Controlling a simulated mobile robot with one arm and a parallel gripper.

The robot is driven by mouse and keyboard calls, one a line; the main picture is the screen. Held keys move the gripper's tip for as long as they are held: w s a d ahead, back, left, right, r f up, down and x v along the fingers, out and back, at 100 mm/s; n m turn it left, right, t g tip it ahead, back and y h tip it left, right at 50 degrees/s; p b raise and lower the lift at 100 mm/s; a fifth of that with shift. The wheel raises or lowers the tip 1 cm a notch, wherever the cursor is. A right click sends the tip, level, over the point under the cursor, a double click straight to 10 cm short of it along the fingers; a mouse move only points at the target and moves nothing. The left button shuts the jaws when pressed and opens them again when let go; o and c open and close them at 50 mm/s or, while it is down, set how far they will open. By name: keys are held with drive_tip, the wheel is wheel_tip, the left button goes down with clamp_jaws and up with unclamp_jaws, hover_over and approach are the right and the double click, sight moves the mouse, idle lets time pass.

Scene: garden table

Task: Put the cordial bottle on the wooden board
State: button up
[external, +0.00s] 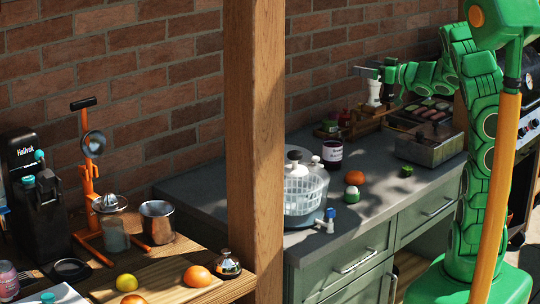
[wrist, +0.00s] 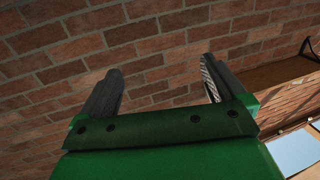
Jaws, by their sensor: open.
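My gripper (external: 365,72) is raised in front of the brick wall, above the back of the grey counter. In the wrist view its two fingers (wrist: 157,88) stand wide apart with only brick wall between them. A pale wooden board (external: 158,275) lies on the left table, far from my gripper, with fruit on it. I cannot tell for sure which item is the cordial bottle. A dark red container with a white label (external: 332,153) stands on the counter, and a pinkish labelled one (external: 8,281) stands at the left edge.
A wooden post (external: 254,150) stands between the table and counter. A white basket-like spinner (external: 305,190) stands beside it. A wooden rack (external: 360,126) and a grey metal tray (external: 430,147) with food are below my arm. A steel cup (external: 157,222) stands behind the board.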

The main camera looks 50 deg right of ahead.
sight(328, 140)
drive_tip(key=d+r+m+t+h, duration=0.1)
drive_tip(key=d+r+m+h, duration=0.2)
drive_tip(key=d+m+h, duration=0.4)
drive_tip(key=d+r+m+h, duration=0.4)
drive_tip(key=d+m, duration=0.1)
drive_tip(key=d, duration=0.4)
drive_tip(key=s+d+f+m+g+h, duration=0.3)
drive_tip(key=d+f+m+g, duration=0.3)
drive_tip(key=f+m, duration=0.45)
drive_tip(key=w+a+f+m+y, duration=0.4)
drive_tip(key=a+f+m+y, duration=0.4)
drive_tip(key=a, duration=0.5)
drive_tip(key=w+a+r+m+t+y, duration=0.55)
drive_tip(key=a+r, duration=0.25)
drive_tip(key=r, duration=0.2)
drive_tip(key=shift+g+y, duration=0.25)
wheel_tip(328, 140, down, 26)
drive_tip(key=shift+a+r, duration=0.15)
drive_tip(key=shift+r, duration=0.1)
drive_tip(key=shift+a+x, duration=0.2)
drive_tip(key=shift+x, duration=1.7)
drive_tip(key=shift+a+x, duration=0.2)
drive_tip(key=shift+x, duration=1.75)
drive_tip(key=shift+s+r, duration=0.1)
